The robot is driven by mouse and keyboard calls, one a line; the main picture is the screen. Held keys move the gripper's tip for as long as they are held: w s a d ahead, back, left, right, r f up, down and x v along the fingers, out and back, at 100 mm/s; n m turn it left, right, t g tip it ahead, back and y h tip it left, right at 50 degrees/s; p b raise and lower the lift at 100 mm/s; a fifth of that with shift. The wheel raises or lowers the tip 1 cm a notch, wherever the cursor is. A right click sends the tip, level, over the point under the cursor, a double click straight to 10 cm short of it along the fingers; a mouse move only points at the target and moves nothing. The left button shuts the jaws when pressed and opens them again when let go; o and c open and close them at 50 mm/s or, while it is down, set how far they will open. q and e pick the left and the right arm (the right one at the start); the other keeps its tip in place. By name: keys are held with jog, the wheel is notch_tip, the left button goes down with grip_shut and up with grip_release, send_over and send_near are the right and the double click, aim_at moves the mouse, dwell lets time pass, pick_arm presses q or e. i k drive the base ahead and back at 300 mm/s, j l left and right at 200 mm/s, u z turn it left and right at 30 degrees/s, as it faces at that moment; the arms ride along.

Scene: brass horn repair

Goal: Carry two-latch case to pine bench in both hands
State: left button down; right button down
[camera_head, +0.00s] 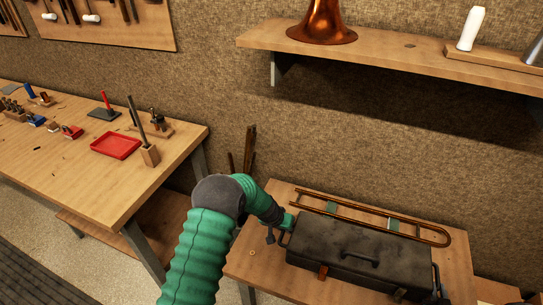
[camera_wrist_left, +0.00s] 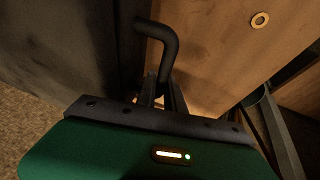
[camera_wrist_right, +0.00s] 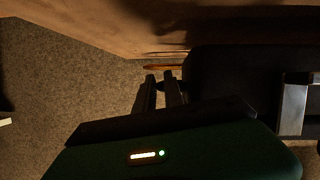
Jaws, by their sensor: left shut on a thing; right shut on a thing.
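The dark two-latch case (camera_head: 360,251) is level, with a lid handle and two brown pieces low on its front side. It is over a wooden bench top (camera_head: 247,268) at the lower right in the head view; I cannot tell whether it touches the top. My left gripper (camera_head: 279,234) is at the case's left end; in the left wrist view its fingers (camera_wrist_left: 163,92) are shut on a black end handle (camera_wrist_left: 165,42). My right gripper (camera_head: 438,290) is at the right end, mostly cut off. In the right wrist view its fingers (camera_wrist_right: 163,88) are shut beside the case (camera_wrist_right: 225,75).
A brass slide (camera_head: 375,219) lies behind the case, close to it. A longer workbench (camera_head: 82,170) at left holds tools and a red tray (camera_head: 116,146). A wall shelf (camera_head: 390,55) with a copper bell (camera_head: 322,24) is above. A floor gap separates the benches.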

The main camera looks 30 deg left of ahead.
aim_at(59, 167)
jog(key=z, duration=0.9)
jog(key=k+j+z, duration=0.1)
jog(key=z, duration=0.3)
jog(key=k+z, duration=0.1)
jog(key=z, duration=0.3)
jog(key=k+j+z, duration=0.1)
jog(key=z, duration=0.3)
jog(key=k, duration=2.75)
jog(key=k+j+u, duration=0.15)
jog(key=k, duration=0.45)
jog(key=k+j+u, duration=0.15)
jog(key=k, duration=0.45)
jog(key=u, duration=1.4)
jog(key=k+j, duration=0.05)
